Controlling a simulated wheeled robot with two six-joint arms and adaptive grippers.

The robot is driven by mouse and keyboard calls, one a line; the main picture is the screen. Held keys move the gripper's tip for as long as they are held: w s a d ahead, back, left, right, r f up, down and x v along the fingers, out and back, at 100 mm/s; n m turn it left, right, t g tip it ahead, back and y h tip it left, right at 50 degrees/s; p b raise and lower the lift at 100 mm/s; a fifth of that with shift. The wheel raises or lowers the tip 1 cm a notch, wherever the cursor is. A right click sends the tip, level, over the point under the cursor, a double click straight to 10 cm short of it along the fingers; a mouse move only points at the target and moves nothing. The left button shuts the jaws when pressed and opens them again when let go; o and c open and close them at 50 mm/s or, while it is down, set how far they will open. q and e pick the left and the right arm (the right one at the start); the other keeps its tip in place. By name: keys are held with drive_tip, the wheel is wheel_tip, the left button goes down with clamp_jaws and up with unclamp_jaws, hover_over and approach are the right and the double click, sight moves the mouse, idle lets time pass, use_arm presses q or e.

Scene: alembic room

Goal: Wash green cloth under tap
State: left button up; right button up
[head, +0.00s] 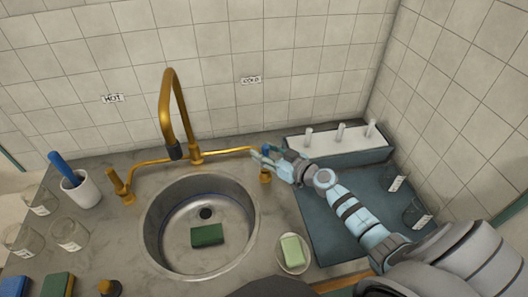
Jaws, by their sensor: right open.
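The green cloth (207,236), a small dark green rectangular block, lies in the round metal sink (153,244), below the drain hole. The brass tap (166,100) arches over the sink's back edge; no water shows under its dark nozzle. A brass handle on a stub (116,182) stands left of the tap, below the HOT label. My right gripper (268,157) is open at the right-hand tap handle (265,174), below the COLD label; I cannot tell whether it touches it. My left gripper is not in view.
A soap dish (304,264) with pale green soap (292,249) sits right of the sink. A blue-grey tray (320,222) with a white pegged rack (335,147) lies under my right arm. A white cup (83,191) and several glass beakers stand at left.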

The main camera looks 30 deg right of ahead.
drive_tip(key=v, duration=0.7)
drive_tip(key=shift+s, duration=0.3)
drive_tip(key=shift+w, duration=0.1)
